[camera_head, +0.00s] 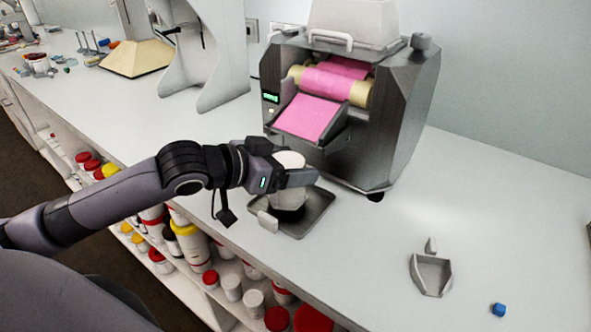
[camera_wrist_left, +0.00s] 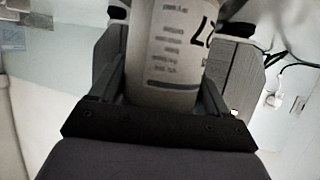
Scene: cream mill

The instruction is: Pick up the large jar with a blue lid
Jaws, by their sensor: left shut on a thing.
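My left gripper (camera_head: 298,178) is shut on a pale jar (camera_head: 289,160) above the metal tray in front of the mill. The jar's rounded white end shows above the fingers, and a white and dark part shows below them; I cannot tell whether that is the same jar. In the left wrist view the jar (camera_wrist_left: 168,60) stands between both fingers, with a printed label facing the camera. No blue lid is visible on it. A small blue object (camera_head: 498,310), perhaps a cap, lies on the counter at the lower right. My right gripper is not in view.
The steel mill (camera_head: 400,110) with pink cream on its rollers stands just behind the tray (camera_head: 318,215). A grey scoop (camera_head: 431,274) lies to the right. Jars with red and yellow lids fill the shelves below the counter (camera_head: 480,190). The counter's right side is mostly clear.

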